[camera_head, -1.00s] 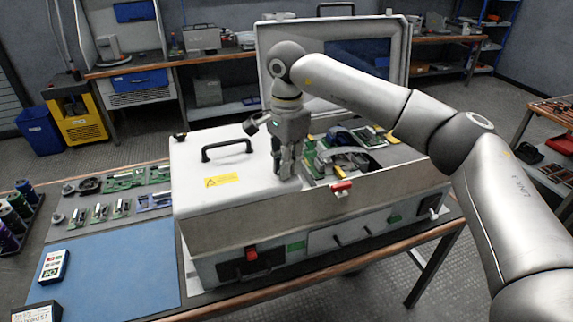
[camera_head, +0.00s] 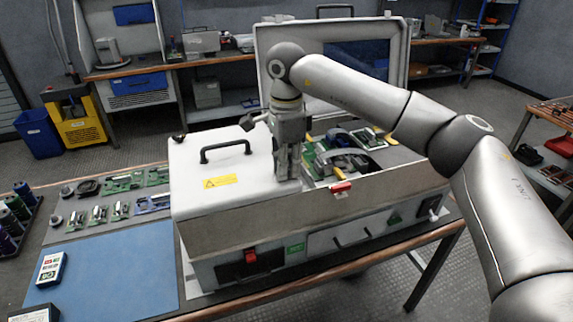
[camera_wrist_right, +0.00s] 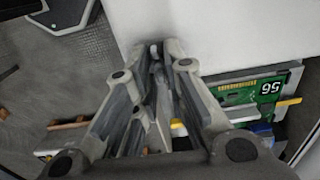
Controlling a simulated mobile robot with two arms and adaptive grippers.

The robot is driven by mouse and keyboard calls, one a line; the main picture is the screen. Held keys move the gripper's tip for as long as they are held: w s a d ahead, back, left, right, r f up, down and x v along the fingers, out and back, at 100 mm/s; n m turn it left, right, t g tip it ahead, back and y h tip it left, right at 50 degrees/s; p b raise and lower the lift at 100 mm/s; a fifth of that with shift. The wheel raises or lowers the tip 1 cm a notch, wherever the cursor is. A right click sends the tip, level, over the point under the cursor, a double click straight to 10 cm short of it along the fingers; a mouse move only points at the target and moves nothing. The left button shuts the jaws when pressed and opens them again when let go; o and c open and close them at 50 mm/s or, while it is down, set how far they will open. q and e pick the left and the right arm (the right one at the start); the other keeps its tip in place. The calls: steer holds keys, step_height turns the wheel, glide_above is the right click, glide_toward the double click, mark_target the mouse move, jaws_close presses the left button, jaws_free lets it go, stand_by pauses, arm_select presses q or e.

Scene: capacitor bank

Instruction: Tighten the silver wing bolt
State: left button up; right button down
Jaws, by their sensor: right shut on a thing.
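My right gripper (camera_head: 288,178) points down at the right edge of the white lid (camera_head: 240,195) of the metal case. In the right wrist view its fingertips (camera_wrist_right: 161,54) are close together at the lid's edge. They are shut on a small pale piece, apparently the silver wing bolt, mostly hidden between the fingers. Its wings and thread cannot be made out. My left gripper is not in view.
The lid has a black handle (camera_head: 226,150) and a small dark knob (camera_head: 179,137) at its far left corner. Right of the gripper, the case is open with green circuit boards (camera_head: 368,137) inside. A red clip (camera_head: 341,187) sits on the front wall. A blue mat (camera_head: 112,268) lies left.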

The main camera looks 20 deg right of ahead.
steer(key=c, duration=1.7)
jaws_free()
steer(key=shift+r, duration=0.25)
steer(key=shift+o, duration=0.5)
steer(key=shift+f, duration=0.1)
step_height(320, 180, up, 12)
